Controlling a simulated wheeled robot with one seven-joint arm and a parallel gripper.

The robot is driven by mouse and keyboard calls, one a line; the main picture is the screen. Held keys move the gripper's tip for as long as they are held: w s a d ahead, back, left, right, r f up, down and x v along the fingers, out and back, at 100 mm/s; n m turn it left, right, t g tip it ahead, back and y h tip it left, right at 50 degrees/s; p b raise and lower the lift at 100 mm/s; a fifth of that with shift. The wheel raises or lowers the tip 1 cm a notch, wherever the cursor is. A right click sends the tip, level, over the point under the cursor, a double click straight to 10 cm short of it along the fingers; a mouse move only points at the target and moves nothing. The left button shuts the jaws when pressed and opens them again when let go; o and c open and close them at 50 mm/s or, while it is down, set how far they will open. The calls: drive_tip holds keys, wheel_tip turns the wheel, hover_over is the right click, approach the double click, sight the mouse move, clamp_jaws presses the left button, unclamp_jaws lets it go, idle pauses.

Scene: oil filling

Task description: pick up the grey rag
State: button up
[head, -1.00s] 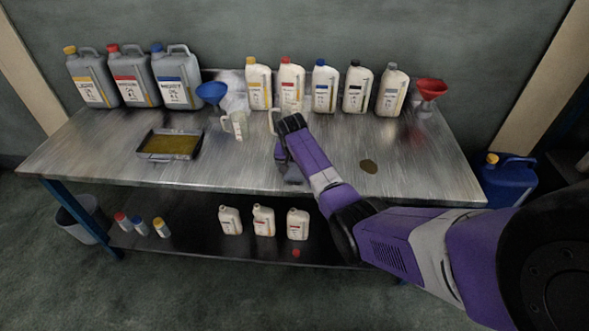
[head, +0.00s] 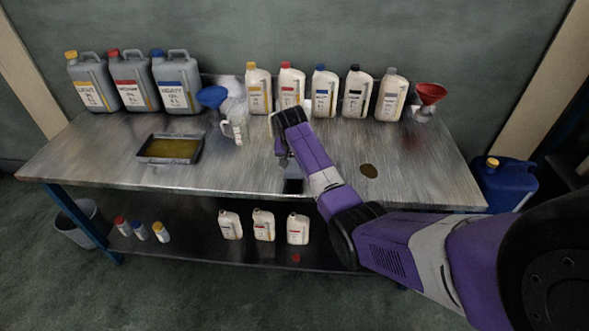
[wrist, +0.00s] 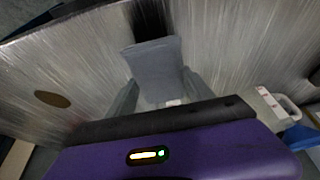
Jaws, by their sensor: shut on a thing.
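The grey rag (wrist: 154,62) hangs flat between the two fingers of my gripper (wrist: 160,80) in the wrist view. The fingers are shut on it from both sides. In the head view the rag (head: 290,168) shows as a small grey piece below my gripper (head: 284,150), over the front middle of the metal bench (head: 225,178). A dark patch on the bench lies just beyond the rag, which looks lifted clear of the top. My own arm hides part of the gripper.
A dark oil spot (head: 368,171) lies to the right. White bottles (head: 324,92), grey canisters (head: 177,82), a blue funnel (head: 211,97) and a red funnel (head: 430,94) line the back.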

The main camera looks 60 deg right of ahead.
sight(294, 165)
wheel_tip(294, 165, up, 16)
drive_tip(key=b, duration=0.1)
drive_tip(key=shift+r, duration=0.2)
drive_tip(key=o, duration=0.6)
drive_tip(key=shift+c, duration=0.2)
drive_tip(key=c, duration=0.4)
drive_tip(key=shift+a, duration=0.1)
